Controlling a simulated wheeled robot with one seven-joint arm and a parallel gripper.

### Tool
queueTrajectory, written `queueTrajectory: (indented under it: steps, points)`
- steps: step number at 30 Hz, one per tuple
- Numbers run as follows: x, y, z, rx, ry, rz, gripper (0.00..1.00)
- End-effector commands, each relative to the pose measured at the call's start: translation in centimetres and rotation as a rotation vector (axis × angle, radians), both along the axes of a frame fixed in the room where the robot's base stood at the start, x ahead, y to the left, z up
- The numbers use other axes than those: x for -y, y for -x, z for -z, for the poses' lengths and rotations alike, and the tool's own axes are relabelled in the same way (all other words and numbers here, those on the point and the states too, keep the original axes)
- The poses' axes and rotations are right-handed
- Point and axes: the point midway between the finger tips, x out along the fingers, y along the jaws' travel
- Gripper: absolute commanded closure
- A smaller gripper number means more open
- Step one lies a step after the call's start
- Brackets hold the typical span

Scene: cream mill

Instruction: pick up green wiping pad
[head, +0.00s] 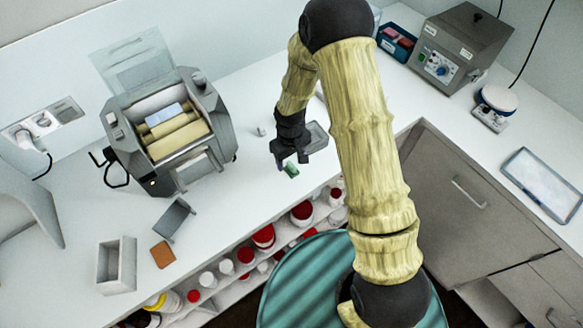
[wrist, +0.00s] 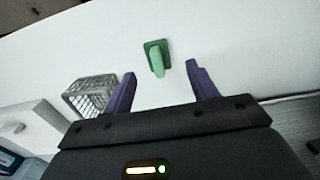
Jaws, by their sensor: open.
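The green wiping pad (head: 291,169) lies on the white counter near its front edge. In the wrist view the pad (wrist: 157,57) is a small green square with a raised green grip, beyond the fingertips and roughly midway between them. My gripper (head: 284,165) is just above and beside the pad in the head view. Its two purple fingers (wrist: 161,70) are spread apart with nothing between them in the wrist view. I cannot tell the exact height of the fingers over the counter.
A grey basket (wrist: 91,93) stands left of the fingers in the wrist view. The roller mill (head: 168,127) stands left on the counter. A grey scoop-like tray (head: 173,218), an orange pad (head: 163,254) and a pale box (head: 117,265) lie nearer. Shelves with jars (head: 264,236) are below the edge.

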Motion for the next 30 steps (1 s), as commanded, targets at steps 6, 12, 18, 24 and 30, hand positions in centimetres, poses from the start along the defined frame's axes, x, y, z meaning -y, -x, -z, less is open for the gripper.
queueTrajectory:
  steps: [6,12,18,24,30]
  points:
    - [0.4,0.1,2.1,-0.003,0.001,-0.002,0.42]
    - [0.3,0.1,4.0,-0.001,0.001,0.0,0.42]
    - [0.3,0.0,4.3,0.0,0.0,0.0,0.42]
    - [0.3,0.0,4.3,0.0,0.0,0.0,0.42]
    - [0.3,0.0,4.3,0.0,0.0,0.0,0.46]
